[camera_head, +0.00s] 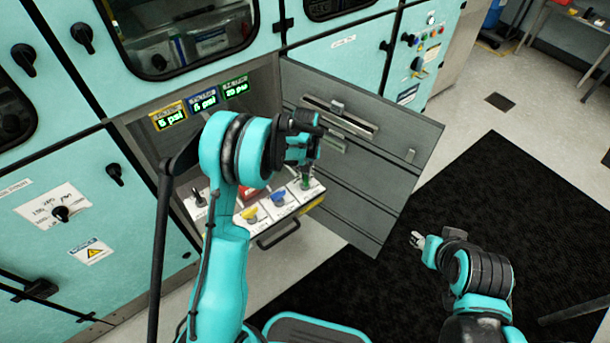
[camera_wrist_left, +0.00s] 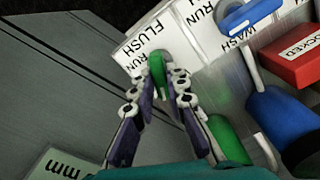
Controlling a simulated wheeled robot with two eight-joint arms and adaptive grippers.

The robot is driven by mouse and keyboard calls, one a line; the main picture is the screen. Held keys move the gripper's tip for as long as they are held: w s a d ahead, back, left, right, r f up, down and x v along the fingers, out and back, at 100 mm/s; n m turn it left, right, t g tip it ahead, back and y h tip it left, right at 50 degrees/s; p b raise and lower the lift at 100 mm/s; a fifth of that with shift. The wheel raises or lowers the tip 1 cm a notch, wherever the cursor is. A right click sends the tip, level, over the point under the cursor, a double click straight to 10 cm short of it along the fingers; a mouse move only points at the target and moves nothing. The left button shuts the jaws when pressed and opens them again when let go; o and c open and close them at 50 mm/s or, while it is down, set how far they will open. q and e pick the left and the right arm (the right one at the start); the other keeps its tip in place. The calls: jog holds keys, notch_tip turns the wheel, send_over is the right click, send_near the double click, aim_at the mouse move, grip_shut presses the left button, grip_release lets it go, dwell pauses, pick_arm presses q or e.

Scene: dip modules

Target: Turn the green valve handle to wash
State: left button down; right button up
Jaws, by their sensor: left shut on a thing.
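The green valve handle (camera_wrist_left: 157,72) is between the fingertips of my left gripper (camera_wrist_left: 164,85) in the wrist view, and the gripper is shut on it. In the head view the green valve (camera_head: 306,183) shows under my left gripper (camera_head: 303,163), at the right end of the pulled-out valve panel. White labels (camera_wrist_left: 145,42) reading FLUSH and RUN lie beside the green handle; a WASH label (camera_wrist_left: 230,42) shows farther right. My left arm hides part of the panel. My right gripper (camera_head: 417,240) is away over the black mat, and its fingers are too small to judge.
A blue valve (camera_head: 278,199), a yellow valve (camera_head: 249,214) and a red block (camera_wrist_left: 298,55) are on the same panel. An open grey door (camera_head: 375,165) stands just right of the gripper. Small pressure displays (camera_head: 203,102) are above. The black mat (camera_head: 500,200) is clear.

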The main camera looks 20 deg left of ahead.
aim_at(305, 176)
pick_arm(q)
jog(key=n, duration=0.4)
jog(key=shift+n, duration=0.4)
dwell(0.4)
jog(key=c, duration=1.5)
grip_release()
jog(key=shift+c, duration=0.2)
notch_tip(305, 176, up, 12)
